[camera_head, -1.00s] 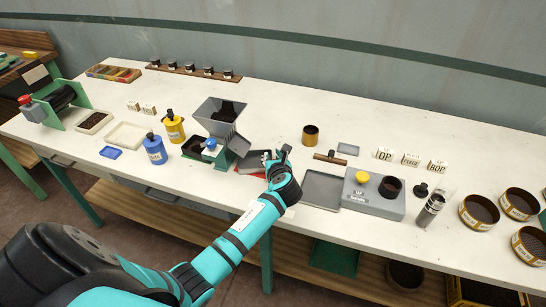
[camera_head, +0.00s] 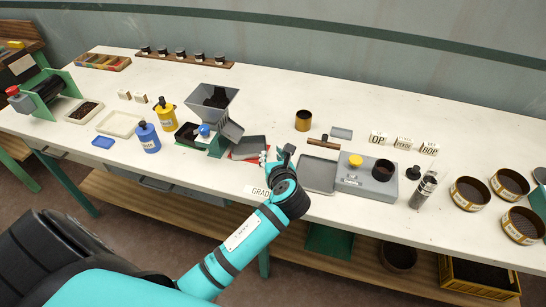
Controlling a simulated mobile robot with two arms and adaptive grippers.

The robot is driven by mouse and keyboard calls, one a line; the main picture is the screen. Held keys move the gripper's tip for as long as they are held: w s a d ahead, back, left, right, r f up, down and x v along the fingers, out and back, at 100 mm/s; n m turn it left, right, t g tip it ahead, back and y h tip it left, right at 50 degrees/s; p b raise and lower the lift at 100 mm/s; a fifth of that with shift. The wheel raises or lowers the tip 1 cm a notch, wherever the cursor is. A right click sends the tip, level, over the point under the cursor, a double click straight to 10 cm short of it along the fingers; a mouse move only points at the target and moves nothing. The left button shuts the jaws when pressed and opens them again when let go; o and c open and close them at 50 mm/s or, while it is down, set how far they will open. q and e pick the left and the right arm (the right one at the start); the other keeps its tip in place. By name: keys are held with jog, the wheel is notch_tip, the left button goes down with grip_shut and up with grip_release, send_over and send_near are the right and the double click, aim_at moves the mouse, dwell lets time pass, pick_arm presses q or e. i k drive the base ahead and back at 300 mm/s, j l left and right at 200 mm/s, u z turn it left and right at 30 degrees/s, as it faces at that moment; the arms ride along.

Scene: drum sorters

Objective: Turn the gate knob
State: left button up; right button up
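The grey chute (camera_head: 231,130) slopes down to the right of the knob. My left gripper (camera_head: 275,157) is to the right of the knob and nearer the table's front edge, clearly apart from it. Its fingers look spread, with nothing seen between them. It partly covers the area beside the grey tray on the red mat (camera_head: 250,147). My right gripper is out of view.
A blue bottle (camera_head: 148,138) and a yellow bottle (camera_head: 165,114) stand left of the hopper. A dark bin (camera_head: 188,134) sits beside the base. A flat grey tray (camera_head: 317,173) and a grey scale (camera_head: 366,182) lie to the right. The table's back middle is clear.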

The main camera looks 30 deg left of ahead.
aim_at(204, 130)
jog(key=u, duration=1.4)
